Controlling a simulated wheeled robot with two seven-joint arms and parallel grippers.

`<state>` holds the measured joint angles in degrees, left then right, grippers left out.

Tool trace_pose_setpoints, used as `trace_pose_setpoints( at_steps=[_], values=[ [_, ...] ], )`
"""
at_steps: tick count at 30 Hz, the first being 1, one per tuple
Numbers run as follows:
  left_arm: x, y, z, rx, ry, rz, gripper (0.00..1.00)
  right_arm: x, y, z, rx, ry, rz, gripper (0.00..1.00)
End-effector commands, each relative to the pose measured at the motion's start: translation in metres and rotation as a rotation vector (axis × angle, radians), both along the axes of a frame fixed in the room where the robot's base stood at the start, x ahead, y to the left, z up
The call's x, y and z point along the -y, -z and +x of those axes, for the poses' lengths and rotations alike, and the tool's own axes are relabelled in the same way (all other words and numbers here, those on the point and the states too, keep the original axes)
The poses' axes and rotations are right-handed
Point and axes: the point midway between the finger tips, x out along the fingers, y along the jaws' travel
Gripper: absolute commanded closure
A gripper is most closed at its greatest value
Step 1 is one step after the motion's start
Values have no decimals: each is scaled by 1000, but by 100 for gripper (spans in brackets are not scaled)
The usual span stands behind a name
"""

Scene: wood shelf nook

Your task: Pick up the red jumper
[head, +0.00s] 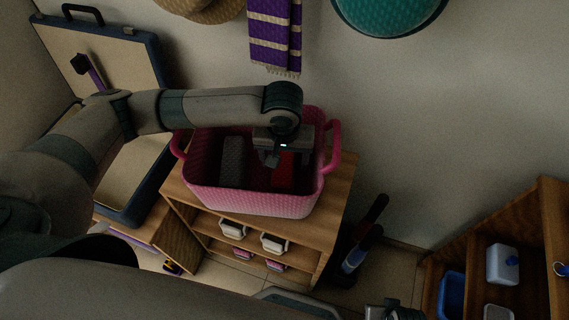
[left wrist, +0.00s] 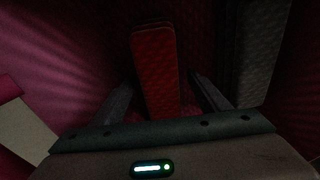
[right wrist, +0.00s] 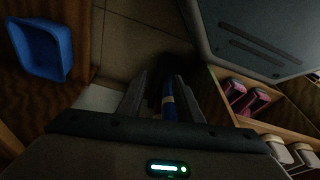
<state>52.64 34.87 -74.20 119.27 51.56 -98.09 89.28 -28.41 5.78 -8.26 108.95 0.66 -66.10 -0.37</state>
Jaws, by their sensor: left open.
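The red jumper (head: 284,172) is a folded red bundle standing in the pink basket (head: 262,203) on top of the wooden shelf unit. My left gripper (head: 281,156) reaches down into the basket just above the jumper and partly hides it. In the left wrist view the jumper (left wrist: 155,70) lies between the two open, separated fingers; I cannot tell whether they touch it. A dark grey folded item (head: 233,160) stands in the basket left of the jumper. My right gripper (right wrist: 168,95) is open and empty over the floor area.
The basket's pink handles (head: 334,146) rise at its sides. An open case (head: 100,60) stands at the left. A purple striped scarf (head: 274,30) and a teal hat (head: 388,15) hang on the wall. A wooden shelf (head: 545,240) with a blue bin (head: 452,298) is at the right.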

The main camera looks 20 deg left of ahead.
Motion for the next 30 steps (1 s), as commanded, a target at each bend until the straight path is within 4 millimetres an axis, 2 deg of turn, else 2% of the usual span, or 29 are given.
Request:
trace_pose_setpoints(
  at_steps=[3,6,14,20,23,27,30],
  values=[
    [-1,14,2,0,-1,1,31,0,-6,1,3,0,0,68],
    [-1,19,3,1,0,1,31,0,-10,0,5,1,0,68],
    [-1,20,3,1,0,0,31,1,-8,-8,-8,2,-1,68],
    [-1,20,3,1,0,0,31,1,-8,-7,-6,2,-1,68],
    [-1,19,3,1,1,0,50,1,-9,-5,-3,2,-1,68],
    [-1,19,3,1,1,0,84,1,-10,0,3,2,-1,68],
    [-1,19,3,2,0,0,85,1,-11,3,7,2,0,68]
  ],
)
